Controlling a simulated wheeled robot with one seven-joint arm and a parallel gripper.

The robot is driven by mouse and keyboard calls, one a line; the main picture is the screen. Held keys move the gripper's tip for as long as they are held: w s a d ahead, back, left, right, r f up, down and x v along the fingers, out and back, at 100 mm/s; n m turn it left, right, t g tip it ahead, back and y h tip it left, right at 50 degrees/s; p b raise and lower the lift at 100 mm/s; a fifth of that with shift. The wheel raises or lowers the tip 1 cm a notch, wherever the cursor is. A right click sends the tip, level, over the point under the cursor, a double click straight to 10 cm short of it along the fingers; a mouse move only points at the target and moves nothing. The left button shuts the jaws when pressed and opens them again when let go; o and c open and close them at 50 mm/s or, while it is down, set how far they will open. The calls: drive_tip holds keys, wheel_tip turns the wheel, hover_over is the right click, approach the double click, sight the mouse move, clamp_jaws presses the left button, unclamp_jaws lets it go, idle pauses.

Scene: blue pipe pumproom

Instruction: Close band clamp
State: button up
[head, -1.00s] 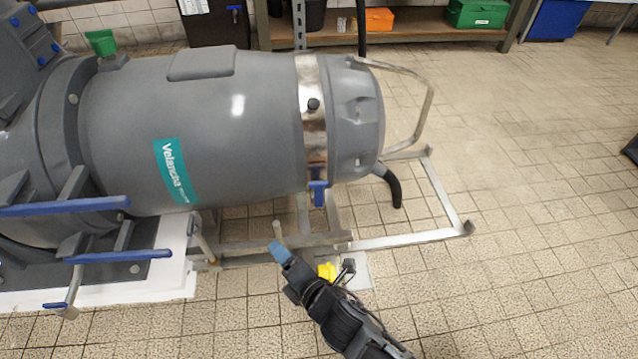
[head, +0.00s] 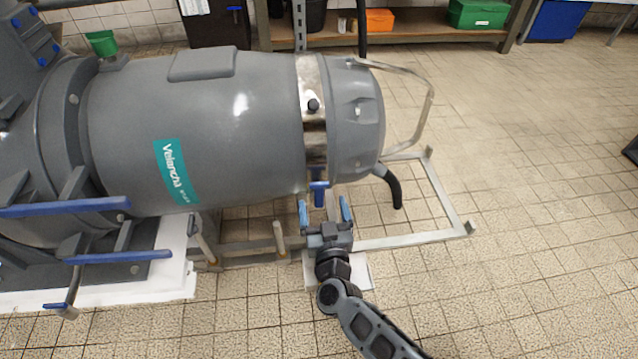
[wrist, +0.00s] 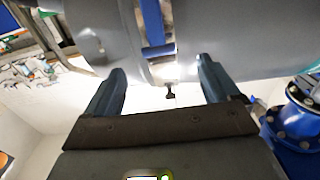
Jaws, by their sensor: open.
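The band clamp (head: 312,110) is a shiny metal strap around the right end of a large grey pump body (head: 225,130). A blue lever (head: 318,190) hangs down at the clamp's underside; it also shows in the wrist view (wrist: 153,25). My gripper (head: 324,211) is open and empty just below the lever, its blue-tipped fingers pointing up on either side. In the wrist view the lever and strap lie beyond and between the two fingers (wrist: 163,82), apart from them. A small dark knob (wrist: 170,92) shows below the strap there.
A metal floor frame (head: 400,241) and a bent handle bar (head: 428,90) stand at the pump's right. Blue levers (head: 118,256) stick out at left. A shelf (head: 420,28) with boxes is at the back.

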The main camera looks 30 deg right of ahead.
sight(319, 187)
drive_tip(key=b+x, duration=0.3)
drive_tip(key=x, duration=0.3)
drive_tip(key=shift+w+d+f, duration=0.1)
drive_tip(key=shift+w+f, duration=0.05)
drive_tip(key=shift+w, duration=0.15)
drive_tip(key=shift+w+d, duration=0.2)
drive_tip(key=shift+w, duration=0.3)
drive_tip(key=c, duration=1.4)
drive_tip(key=shift+c, duration=0.2)
drive_tip(key=shift+s, duration=0.15)
drive_tip(key=o, duration=1.4)
drive_tip(key=shift+o, duration=0.2)
drive_tip(key=shift+a, duration=0.1)
